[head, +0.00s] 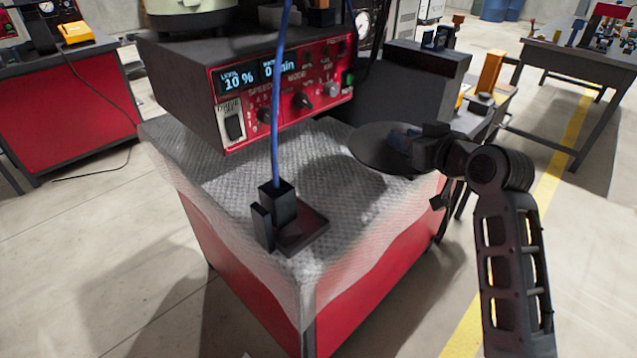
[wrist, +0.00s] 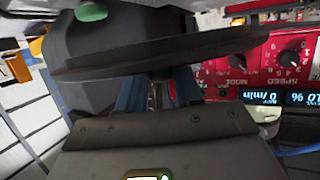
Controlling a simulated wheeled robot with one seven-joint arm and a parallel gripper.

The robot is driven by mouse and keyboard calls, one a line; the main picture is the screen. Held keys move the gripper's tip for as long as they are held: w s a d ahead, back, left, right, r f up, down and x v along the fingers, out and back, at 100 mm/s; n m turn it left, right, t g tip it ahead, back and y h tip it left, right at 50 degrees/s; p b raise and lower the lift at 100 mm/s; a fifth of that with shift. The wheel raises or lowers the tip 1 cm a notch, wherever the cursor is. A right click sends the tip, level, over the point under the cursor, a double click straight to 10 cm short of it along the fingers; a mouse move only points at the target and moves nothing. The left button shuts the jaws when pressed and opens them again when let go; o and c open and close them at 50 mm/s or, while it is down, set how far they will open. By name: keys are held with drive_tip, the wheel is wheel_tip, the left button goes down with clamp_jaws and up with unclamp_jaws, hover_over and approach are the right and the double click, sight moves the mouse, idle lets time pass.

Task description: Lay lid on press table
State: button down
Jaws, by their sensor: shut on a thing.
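The lid (head: 372,150) is a dark, flat round disc in the head view. My gripper (head: 408,143) is shut on its right side and holds it in the air, close to flat, beside the dark box. In the wrist view the lid (wrist: 215,48) is a dark slab seen nearly edge-on, across the ends of the gripper's blue-grey fingers (wrist: 158,92). The exact grip is partly hidden. I cannot tell for sure which table is the press table; a dark table with several tools (head: 570,58) stands at the far right.
A red cabinet with a wrinkled translucent cover (head: 225,185) stands below the lid. It bears a red-fronted control unit (head: 285,90) and a small dark stand (head: 300,228) with a blue cable. Floor is clear at lower left.

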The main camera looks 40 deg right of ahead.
drive_tip(key=w+a+f, duration=0.4)
drive_tip(key=w, duration=0.1)
drive_tip(key=w+a+f, duration=0.2)
drive_tip(key=a, duration=0.1)
drive_tip(key=shift+w, duration=0.25)
drive_tip(key=shift+a+f, duration=0.1)
drive_tip(key=shift+f, duration=1.95)
drive_tip(key=shift+f, duration=0.15)
drive_tip(key=c, duration=0.8)
unclamp_jaws()
drive_tip(key=shift+o, duration=0.2)
drive_tip(key=v, duration=1.2)
